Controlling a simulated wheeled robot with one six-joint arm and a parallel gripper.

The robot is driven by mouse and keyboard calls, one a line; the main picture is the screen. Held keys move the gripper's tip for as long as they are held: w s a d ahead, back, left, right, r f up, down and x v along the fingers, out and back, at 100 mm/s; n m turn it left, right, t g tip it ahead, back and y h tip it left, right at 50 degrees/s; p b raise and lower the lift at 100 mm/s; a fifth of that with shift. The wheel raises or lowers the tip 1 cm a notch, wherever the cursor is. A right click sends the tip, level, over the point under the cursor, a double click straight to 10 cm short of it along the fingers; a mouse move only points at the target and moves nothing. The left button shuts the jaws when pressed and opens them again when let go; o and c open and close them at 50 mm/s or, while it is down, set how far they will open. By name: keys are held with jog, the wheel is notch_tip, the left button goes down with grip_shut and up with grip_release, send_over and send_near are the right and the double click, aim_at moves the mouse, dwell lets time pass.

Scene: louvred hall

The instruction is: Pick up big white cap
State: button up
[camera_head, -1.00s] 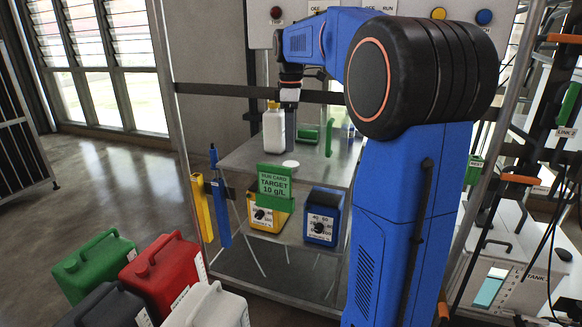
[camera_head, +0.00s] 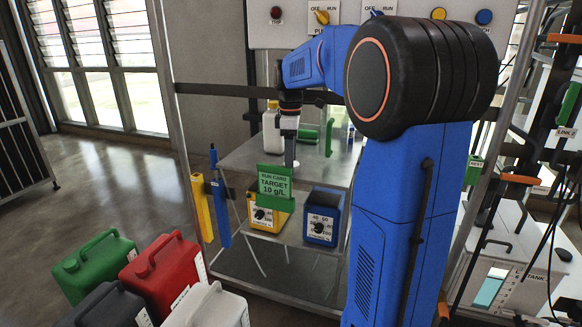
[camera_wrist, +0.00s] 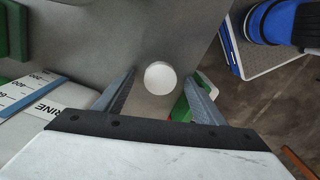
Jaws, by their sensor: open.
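The big white cap (camera_wrist: 160,77) is a round white disc, seen from above on the grey metal shelf (camera_wrist: 150,30). It lies between my two fingers in the wrist view, with a gap on each side. My gripper (camera_head: 290,160) is open and points down over the shelf top in the head view. It hides the cap there. I cannot tell how far the fingertips are above the shelf.
A white bottle (camera_head: 271,130) stands just behind my gripper at left. A green stand (camera_head: 329,138) is to the right.

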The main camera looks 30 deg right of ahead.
jog(key=c, duration=1.1)
notch_tip(320, 180, up, 10)
jog(key=shift+a, duration=0.15)
